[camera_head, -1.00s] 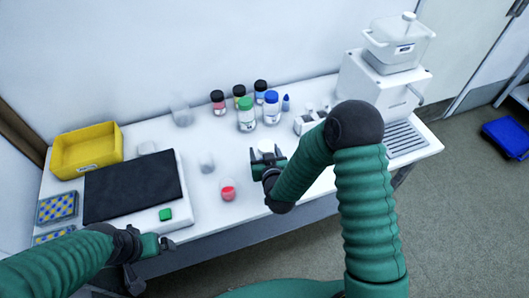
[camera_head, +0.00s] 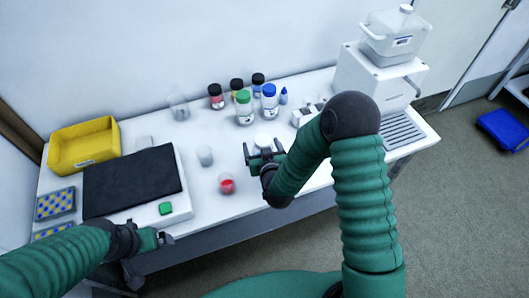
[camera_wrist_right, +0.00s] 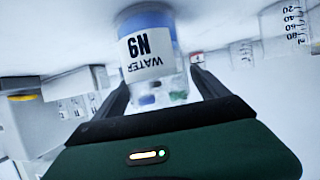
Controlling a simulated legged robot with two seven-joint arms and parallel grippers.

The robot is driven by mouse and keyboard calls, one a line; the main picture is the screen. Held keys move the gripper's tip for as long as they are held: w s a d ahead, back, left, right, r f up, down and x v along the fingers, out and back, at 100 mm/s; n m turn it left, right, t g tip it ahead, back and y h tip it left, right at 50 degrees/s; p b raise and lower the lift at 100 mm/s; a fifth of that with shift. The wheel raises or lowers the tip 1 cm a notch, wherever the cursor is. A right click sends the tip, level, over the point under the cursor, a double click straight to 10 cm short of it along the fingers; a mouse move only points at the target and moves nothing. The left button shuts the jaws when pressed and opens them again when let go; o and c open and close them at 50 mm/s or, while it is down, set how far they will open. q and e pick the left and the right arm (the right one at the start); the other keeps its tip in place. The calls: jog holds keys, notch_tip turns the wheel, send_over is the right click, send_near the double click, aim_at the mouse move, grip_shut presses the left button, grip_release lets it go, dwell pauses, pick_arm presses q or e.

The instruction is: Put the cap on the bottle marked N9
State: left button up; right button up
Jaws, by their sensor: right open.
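The bottle marked N9 (camera_wrist_right: 148,50) shows in the right wrist view, its label reading WATER and N9, with a blue area at its end. It stands between the two open fingers of my right gripper (camera_wrist_right: 160,90), which do not visibly press on it. In the head view my right gripper (camera_head: 263,152) points toward the back, with a pale round-topped thing (camera_head: 263,140), probably this bottle, just beyond it. My left gripper (camera_head: 160,240) is low at the table's front edge, empty as far as I see; its jaw gap is unclear. I cannot make out a loose cap for sure.
A green-capped bottle (camera_head: 243,107) and a blue-capped bottle (camera_head: 269,104) stand behind, with several others. A beaker with red liquid (camera_head: 227,186) and a clear beaker (camera_head: 205,156) stand left of my right gripper.

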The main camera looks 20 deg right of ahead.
jog(key=p+v, duration=0.6)
jog(key=v, duration=0.5)
jog(key=shift+s+p, duration=0.25)
jog(key=shift+p, duration=0.15)
jog(key=shift+w, duration=0.1)
jog(key=s+d+r+g, duration=0.1)
jog(key=s+r+g, duration=0.2)
jog(key=s+g, duration=0.2)
jog(key=s+d+r+n+g+y, duration=0.1)
jog(key=s+r+g, duration=0.3)
jog(key=s, duration=0.4)
jog(key=shift+d+g+y, duration=0.3)
jog(key=shift+d+g, duration=0.2)
jog(key=shift+g, duration=0.4)
